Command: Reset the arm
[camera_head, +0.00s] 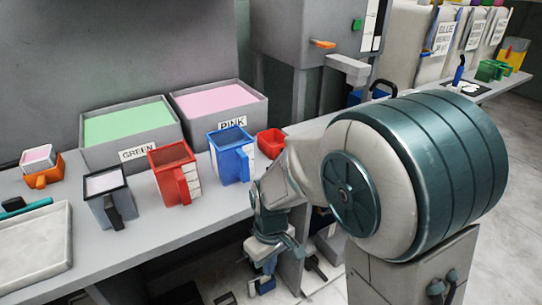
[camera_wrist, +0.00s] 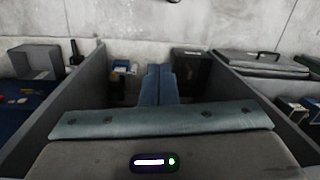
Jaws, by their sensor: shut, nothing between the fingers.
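My arm reaches from the right of the head view, folded down past the front edge of the grey bench (camera_head: 232,213). My gripper (camera_head: 262,286) hangs low in front of the bench, below its top. In the wrist view my gripper (camera_wrist: 158,70) points away from the camera with its two blue-grey fingers together and nothing between them. It touches nothing that I can make out.
The bench holds a green-filled bin (camera_head: 128,126), a pink-filled bin (camera_head: 220,108), a grey jug (camera_head: 107,196), a red jug (camera_head: 174,172), a blue jug (camera_head: 231,155), a small red tub (camera_head: 271,142) and a pale tray (camera_head: 35,250). Dark boxes lie beneath.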

